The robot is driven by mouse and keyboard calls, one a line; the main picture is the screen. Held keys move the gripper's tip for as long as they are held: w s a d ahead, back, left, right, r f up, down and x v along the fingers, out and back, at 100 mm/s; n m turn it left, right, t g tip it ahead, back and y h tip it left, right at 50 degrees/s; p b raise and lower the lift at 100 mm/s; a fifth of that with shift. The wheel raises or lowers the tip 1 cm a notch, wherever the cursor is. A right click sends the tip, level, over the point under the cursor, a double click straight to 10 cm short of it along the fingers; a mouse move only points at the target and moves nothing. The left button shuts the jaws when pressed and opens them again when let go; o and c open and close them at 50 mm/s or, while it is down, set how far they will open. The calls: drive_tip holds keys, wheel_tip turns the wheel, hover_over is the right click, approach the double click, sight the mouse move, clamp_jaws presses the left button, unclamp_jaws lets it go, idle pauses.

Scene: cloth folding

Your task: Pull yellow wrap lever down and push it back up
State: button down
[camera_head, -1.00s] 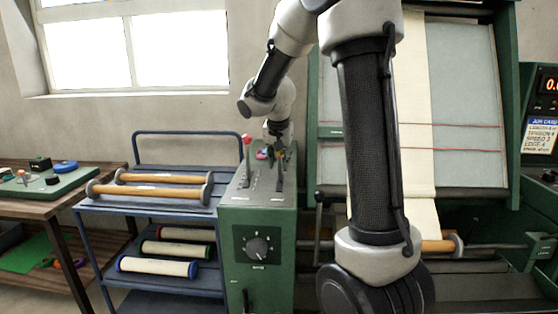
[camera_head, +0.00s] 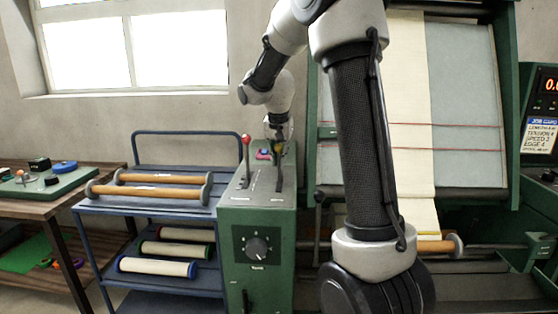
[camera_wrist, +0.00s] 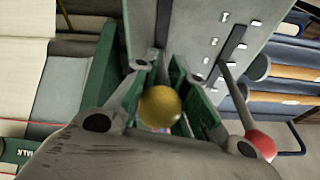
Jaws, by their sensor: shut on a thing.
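The yellow wrap lever's round yellow knob (camera_wrist: 160,107) sits between the two fingers of my gripper (camera_wrist: 163,100) in the wrist view. My gripper is shut on it. In the head view my gripper (camera_head: 279,143) is above the top of the green control box (camera_head: 229,210), at the upper end of the lever's dark shaft (camera_head: 279,175). The fingers partly hide the knob there. The lever stands roughly upright in this view.
A red-knobbed lever (camera_head: 246,140) stands just left of my gripper and also shows in the wrist view (camera_wrist: 262,145). A blue cart (camera_head: 150,215) with several rolls is left of the box. The loom frame (camera_head: 505,90) with cream cloth (camera_head: 416,110) is to the right.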

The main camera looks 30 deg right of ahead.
drive_tip(key=w+d+g+y, duration=0.1)
drive_tip(key=w+d+g, duration=0.1)
drive_tip(key=w+d, duration=0.2)
drive_tip(key=shift+w+d+r+y, duration=0.15)
drive_tip(key=shift+w+r+y, duration=0.2)
drive_tip(key=shift+w, duration=0.9)
drive_tip(key=c, duration=1.5)
unclamp_jaws()
drive_tip(key=shift+f, duration=0.1)
